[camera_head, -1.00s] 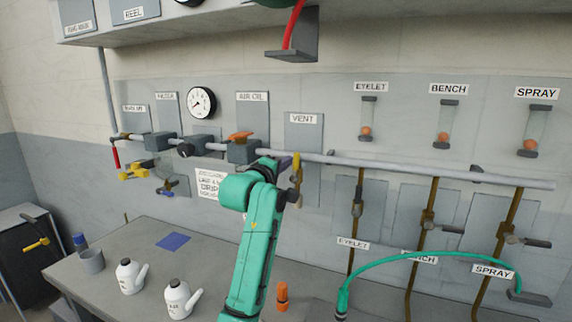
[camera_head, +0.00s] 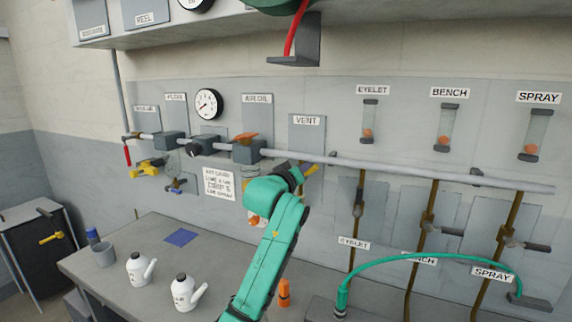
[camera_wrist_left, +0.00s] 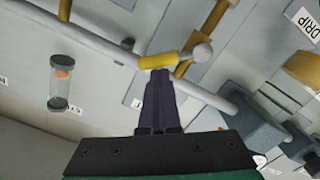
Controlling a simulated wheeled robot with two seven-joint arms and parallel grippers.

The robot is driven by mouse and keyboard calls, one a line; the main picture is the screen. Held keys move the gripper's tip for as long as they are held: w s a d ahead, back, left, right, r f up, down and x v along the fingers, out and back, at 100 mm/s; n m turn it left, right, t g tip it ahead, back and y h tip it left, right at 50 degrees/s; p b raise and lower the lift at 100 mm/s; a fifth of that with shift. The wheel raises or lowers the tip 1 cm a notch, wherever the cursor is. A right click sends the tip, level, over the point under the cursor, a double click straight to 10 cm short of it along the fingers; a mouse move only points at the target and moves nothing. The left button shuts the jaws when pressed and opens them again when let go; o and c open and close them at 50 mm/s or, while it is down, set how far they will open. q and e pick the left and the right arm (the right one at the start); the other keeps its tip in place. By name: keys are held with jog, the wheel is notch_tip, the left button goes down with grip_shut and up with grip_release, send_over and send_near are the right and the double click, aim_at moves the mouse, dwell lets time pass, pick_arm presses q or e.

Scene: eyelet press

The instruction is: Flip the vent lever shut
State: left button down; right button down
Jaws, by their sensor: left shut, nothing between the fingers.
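The vent lever has a yellow handle (camera_head: 311,169) and sits below the VENT plate (camera_head: 307,134) at the pale pipe. In the head view the handle slants up to the right, and part of the lever's mount is hidden behind my arm. In the left wrist view the yellow handle (camera_wrist_left: 157,61) has a grey ball end (camera_wrist_left: 202,53). My left gripper (camera_head: 299,178) is shut and empty. In the left wrist view its dark fingertips (camera_wrist_left: 160,74) are right against the handle's underside; I cannot tell if they touch. My right gripper is not in view.
The pale pipe (camera_head: 420,172) runs along the wall panel, with an orange-topped valve (camera_head: 246,149) to the left of the lever. Brown drop pipes (camera_head: 357,215) hang to the right. White oil bottles (camera_head: 184,292) and an orange bottle (camera_head: 284,292) stand on the bench below.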

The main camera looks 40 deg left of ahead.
pick_arm(q)
jog(key=m, duration=0.1)
jog(key=d+f+m, duration=0.1)
jog(key=m, duration=0.2)
jog(key=shift+w+d+f, duration=0.3)
jog(key=m, duration=0.1)
jog(key=f+m, duration=0.1)
jog(key=shift+w+d+f+m, duration=0.1)
jog(key=shift+d+m, duration=0.2)
jog(key=shift+m, duration=0.1)
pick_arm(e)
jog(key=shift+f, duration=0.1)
